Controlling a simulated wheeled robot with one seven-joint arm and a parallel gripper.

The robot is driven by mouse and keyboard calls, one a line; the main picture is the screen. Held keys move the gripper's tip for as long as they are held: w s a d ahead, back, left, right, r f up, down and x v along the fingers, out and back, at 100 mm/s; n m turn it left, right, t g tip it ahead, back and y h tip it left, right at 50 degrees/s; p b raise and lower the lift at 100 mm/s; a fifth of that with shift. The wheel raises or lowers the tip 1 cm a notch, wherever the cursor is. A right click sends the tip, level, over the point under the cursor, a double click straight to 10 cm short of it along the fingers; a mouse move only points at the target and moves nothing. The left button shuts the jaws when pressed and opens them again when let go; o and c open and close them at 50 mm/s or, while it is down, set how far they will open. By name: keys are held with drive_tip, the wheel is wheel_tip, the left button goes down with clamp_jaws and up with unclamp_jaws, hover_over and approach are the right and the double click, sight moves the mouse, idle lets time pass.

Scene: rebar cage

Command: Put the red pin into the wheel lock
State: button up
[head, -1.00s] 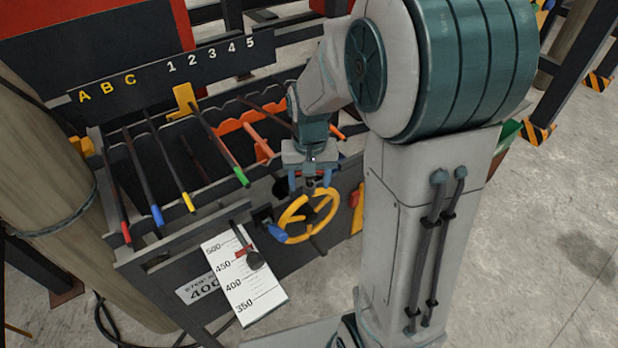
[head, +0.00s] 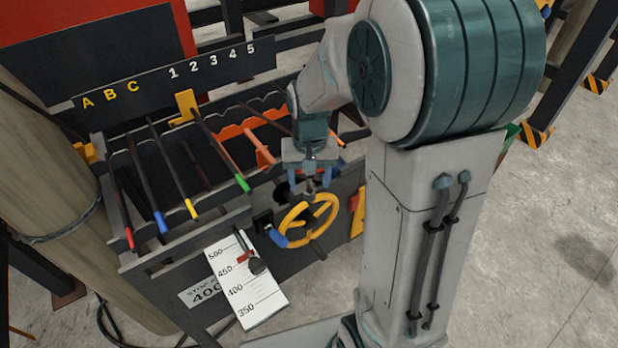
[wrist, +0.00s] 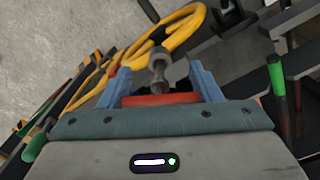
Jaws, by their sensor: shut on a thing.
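My gripper (head: 311,186) is in front of the machine, just above the yellow handwheel (head: 308,221) in the head view. In the wrist view its blue fingers (wrist: 159,85) are closed on the red pin (wrist: 158,99). The pin's red part lies across between the fingers, and a grey shaft with a knobbed end sticks out beyond them, toward the wheel. The yellow wheel (wrist: 183,38) shows behind the pin. I cannot clearly make out the wheel lock's hole or tell whether the pin touches anything. A dark round opening (head: 283,190) sits left of my gripper.
Bars with coloured ends (head: 190,208) lie across the rack on the left. A white scale plate (head: 246,280) is on the front panel, left of the wheel's blue knob (head: 280,241). An orange rack (head: 236,130) lies behind. Open floor is at right.

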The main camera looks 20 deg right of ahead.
sight(309, 178)
drive_tip(key=shift+r+p, duration=0.35)
drive_tip(key=shift+r, duration=0.25)
drive_tip(key=shift+f+b, duration=1.8)
drive_tip(key=shift+f, duration=0.35)
idle(0.9)
drive_tip(key=o, duration=1.1)
drive_tip(key=shift+r, duration=0.1)
wheel_tip(309, 178, up, 14)
drive_tip(key=shift+f, duration=0.15)
drive_tip(key=s+f+n+t, duration=0.1)
drive_tip(key=s+f, duration=0.1)
drive_tip(key=s, duration=0.5)
drive_tip(key=s+f+n+t, duration=0.1)
drive_tip(key=s+f+t, duration=0.1)
drive_tip(key=s, duration=0.5)
drive_tip(key=shift+f, duration=0.4)
